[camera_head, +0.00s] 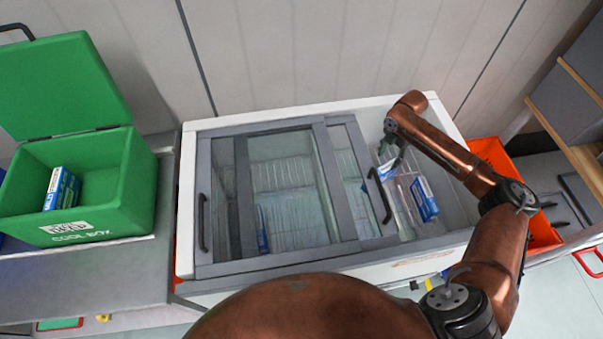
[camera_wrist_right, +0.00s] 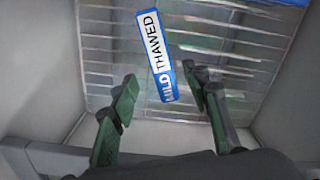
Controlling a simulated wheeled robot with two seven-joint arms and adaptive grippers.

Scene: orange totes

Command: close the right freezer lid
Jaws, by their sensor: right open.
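The white chest freezer (camera_head: 300,108) has sliding glass lids in grey frames. The right lid (camera_head: 358,170) is slid to the left, overlapping the left lid (camera_head: 222,190), so the freezer's right end is uncovered. The right lid's dark handle (camera_head: 379,195) stands beside the opening. My right gripper (camera_head: 394,156) points down at the opening, to the right of that handle and apart from it; the arm partly hides it. In the right wrist view its fingers (camera_wrist_right: 160,80) are spread, with a blue and white box (camera_wrist_right: 155,55) lying beyond them. My left gripper is out of view.
Another blue and white box (camera_head: 424,198) lies in the uncovered end. An open green cool box (camera_head: 90,195) stands on the left counter, with a carton (camera_head: 61,188) inside. An orange tote (camera_head: 542,232) is right of the freezer. A wall is behind.

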